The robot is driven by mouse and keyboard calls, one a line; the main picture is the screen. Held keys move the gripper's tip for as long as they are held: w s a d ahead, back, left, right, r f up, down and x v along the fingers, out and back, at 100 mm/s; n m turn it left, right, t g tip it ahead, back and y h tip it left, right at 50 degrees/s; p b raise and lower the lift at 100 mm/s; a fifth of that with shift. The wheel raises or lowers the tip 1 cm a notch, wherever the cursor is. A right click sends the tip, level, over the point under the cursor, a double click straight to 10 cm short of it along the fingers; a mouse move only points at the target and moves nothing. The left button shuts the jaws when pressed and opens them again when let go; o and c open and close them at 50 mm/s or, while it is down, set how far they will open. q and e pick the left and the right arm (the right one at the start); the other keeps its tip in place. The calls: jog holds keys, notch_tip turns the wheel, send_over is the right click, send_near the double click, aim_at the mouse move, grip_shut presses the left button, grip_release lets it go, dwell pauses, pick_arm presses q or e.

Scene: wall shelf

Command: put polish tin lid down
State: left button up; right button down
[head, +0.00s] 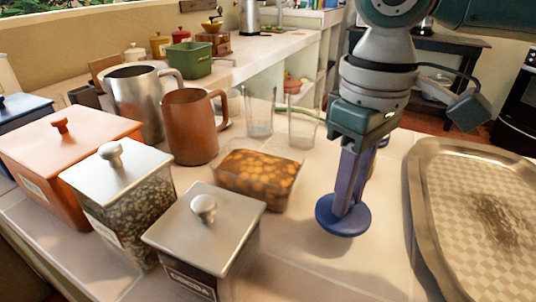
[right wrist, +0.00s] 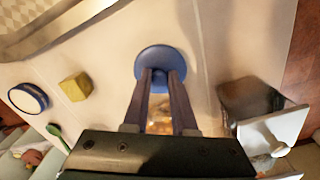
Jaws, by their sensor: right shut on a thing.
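The polish tin lid (head: 346,228) is a flat, round blue disc. My right gripper (head: 347,203) points down from above, with its fingers shut on the lid's upper side. The lid is at or just above the pale counter, between the glass dish and the metal tray; I cannot tell if it touches. In the right wrist view the lid (right wrist: 160,55) lies at the tips of the two fingers (right wrist: 160,76). A round, blue-rimmed tin with a pale face (right wrist: 28,98) lies apart from it there, possibly the polish tin. My left gripper is not in view.
A glass dish of brown pieces (head: 259,176) and a lidded cocoa box (head: 205,235) stand left of the lid. A large metal tray (head: 418,205) is at right. Two clear glasses (head: 259,112) stand behind. A yellow block (right wrist: 76,87) lies near the tin.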

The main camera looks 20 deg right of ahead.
notch_tip(320, 180, down, 4)
jog(key=shift+f+b, duration=0.1)
jog(key=shift+b, duration=0.2)
jog(key=c, duration=0.7)
grip_release()
